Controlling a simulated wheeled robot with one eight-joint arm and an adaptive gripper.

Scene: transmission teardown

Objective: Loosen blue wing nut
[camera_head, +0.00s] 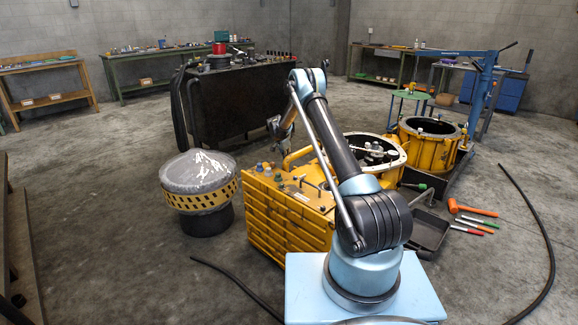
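The yellow ribbed transmission housing (290,228) stands on the floor just beyond my base. Several small fittings sit on its top left part, among them a bluish one (278,178). They are too small for me to tell which is the blue wing nut. My gripper (277,133) is at the far end of my arm, in the air above and beyond the fittings, and appears apart from them. Its fingers are small and dark against the dark bench, so I cannot tell whether they are open or shut. My arm hides part of the housing's right side.
A grey-topped drum with a yellow perforated band (198,185) stands left of the housing. A yellow ring casing (432,143) and a blue hoist (484,90) are at right. A dark tray (428,233), an orange mallet (473,209) and hand tools lie on the floor. A dark bench (240,100) stands behind.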

